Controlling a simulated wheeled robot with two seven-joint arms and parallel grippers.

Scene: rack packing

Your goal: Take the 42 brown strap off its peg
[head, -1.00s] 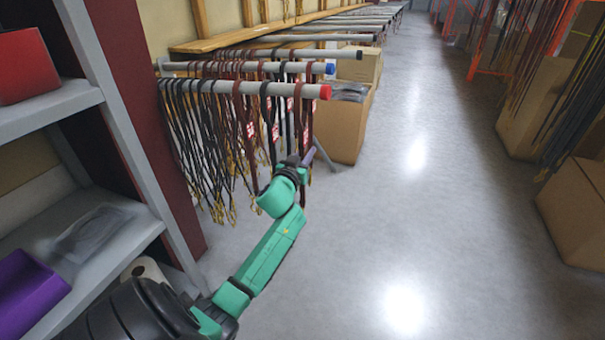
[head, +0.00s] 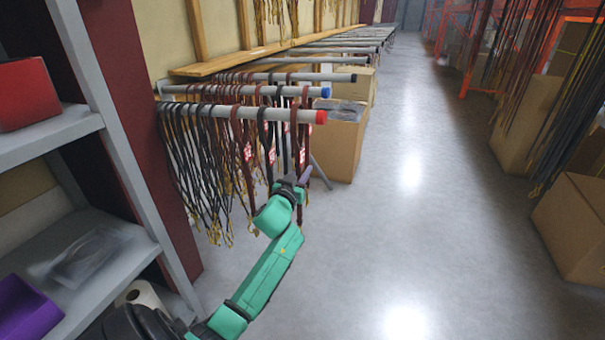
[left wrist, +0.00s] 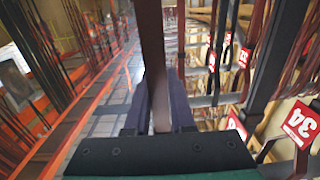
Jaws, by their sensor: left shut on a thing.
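My left gripper (head: 301,178) is below the front peg (head: 222,113), near its red end cap. In the left wrist view its fingers (left wrist: 160,108) are shut on a brown strap (left wrist: 153,45), which runs up from between them. In the head view a brown strap (head: 295,135) hangs from the front peg near the red cap, just above the gripper. I cannot read a 42 on any tag. A red-and-white tag (left wrist: 300,122) in the wrist view seems to read 34. My right gripper is out of view.
More black and brown straps (head: 195,160) hang close together left of the gripper. A blue-capped peg (head: 326,92) lies just behind. The aisle floor (head: 415,220) is clear.

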